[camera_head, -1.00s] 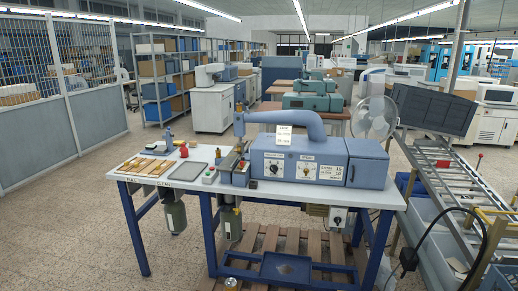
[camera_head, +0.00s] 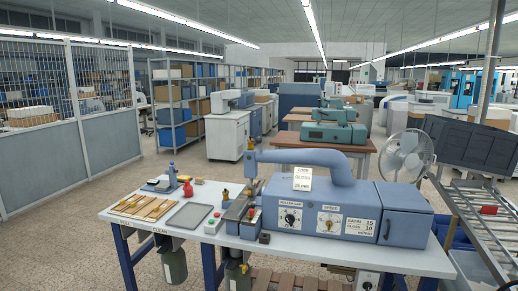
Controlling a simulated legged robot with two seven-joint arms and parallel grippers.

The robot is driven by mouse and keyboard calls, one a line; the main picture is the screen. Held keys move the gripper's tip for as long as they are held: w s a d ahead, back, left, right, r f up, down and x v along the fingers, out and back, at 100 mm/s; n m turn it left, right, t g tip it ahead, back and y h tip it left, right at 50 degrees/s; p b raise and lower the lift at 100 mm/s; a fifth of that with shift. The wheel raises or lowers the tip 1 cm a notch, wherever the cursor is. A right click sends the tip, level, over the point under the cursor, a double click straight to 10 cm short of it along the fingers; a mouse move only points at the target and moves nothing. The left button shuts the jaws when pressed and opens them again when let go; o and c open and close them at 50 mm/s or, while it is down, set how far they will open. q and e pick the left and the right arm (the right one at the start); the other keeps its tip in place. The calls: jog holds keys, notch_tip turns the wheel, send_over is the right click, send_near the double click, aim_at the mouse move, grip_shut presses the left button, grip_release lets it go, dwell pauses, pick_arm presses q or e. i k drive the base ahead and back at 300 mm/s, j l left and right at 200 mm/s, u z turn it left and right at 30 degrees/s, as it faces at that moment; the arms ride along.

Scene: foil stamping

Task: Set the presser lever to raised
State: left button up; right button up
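The blue foil stamping machine (camera_head: 405,208) stands on the white-topped table (camera_head: 140,236), with a curved arm (camera_head: 345,166) reaching left to its pressing head (camera_head: 251,170). Small parts, some red, cluster under the head (camera_head: 252,212). The presser lever is too small to pick out for certain there, and I cannot tell its position. Neither of my grippers is in view.
A grey tray (camera_head: 189,216), a board with wooden strips (camera_head: 142,207), a red bottle (camera_head: 188,189) and a control box with a green button (camera_head: 213,224) sit left of the machine. A fan (camera_head: 408,152) and roller rack (camera_head: 490,222) stand right. Floor lies open at left.

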aim_at(258, 140)
jog(key=i+j, duration=0.55)
jog(key=j, duration=0.3)
jog(key=i+j, duration=0.6)
jog(key=j, duration=0.2)
jog(key=i+j, duration=0.25)
jog(key=j, duration=0.2)
jog(key=i+j+z, duration=0.1)
jog(key=i+j, duration=0.2)
jog(key=j, duration=0.1)
